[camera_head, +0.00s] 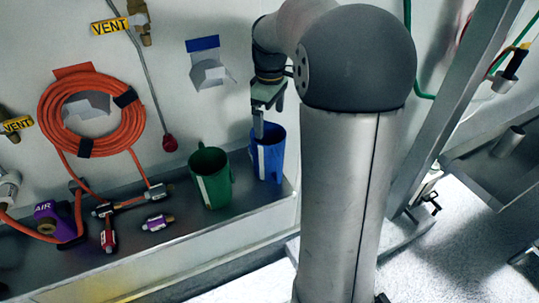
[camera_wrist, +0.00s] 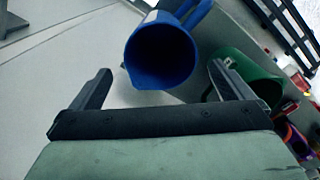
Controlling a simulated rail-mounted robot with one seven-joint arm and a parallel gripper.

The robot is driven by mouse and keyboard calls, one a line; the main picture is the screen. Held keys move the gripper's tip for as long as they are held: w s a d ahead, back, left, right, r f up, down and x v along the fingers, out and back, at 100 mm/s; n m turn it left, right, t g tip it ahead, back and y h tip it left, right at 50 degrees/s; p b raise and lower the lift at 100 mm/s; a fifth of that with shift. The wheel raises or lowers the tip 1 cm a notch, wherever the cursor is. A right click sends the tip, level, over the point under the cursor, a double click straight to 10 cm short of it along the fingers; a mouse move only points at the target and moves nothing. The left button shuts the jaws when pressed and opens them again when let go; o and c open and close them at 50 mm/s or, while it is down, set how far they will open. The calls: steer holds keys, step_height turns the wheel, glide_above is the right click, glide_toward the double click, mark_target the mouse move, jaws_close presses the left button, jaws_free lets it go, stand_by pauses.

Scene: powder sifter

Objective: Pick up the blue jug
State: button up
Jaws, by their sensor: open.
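The blue jug (camera_head: 270,158) stands upright on the metal shelf, to the right of the green jug (camera_head: 210,182). My gripper (camera_head: 260,130) points down over the blue jug's near left side in the head view and hides part of its rim. In the wrist view my gripper (camera_wrist: 160,80) is open, and the mouth of the blue jug (camera_wrist: 160,52) shows between and just beyond the two fingertips. Its handle shows at the top. The green jug (camera_wrist: 246,75) is partly hidden behind the right finger. I cannot tell whether a finger touches either jug.
The shelf (camera_head: 245,205) has a raised front edge. An orange hose coil (camera_head: 92,115) hangs on the wall, with several fittings and a purple AIR part (camera_head: 55,218) at the left. An empty wall holder (camera_head: 208,70) sits above the jugs.

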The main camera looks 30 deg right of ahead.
mark_target(272, 140)
steer(key=shift+s+d+f+p, duration=0.15)
steer(key=shift+f+p, duration=0.25)
steer(key=shift+f, duration=1.75)
steer(key=shift+s+f+p, duration=0.1)
steer(key=shift+f+p, duration=0.3)
steer(key=shift+f, duration=1.75)
steer(key=c, duration=1.1)
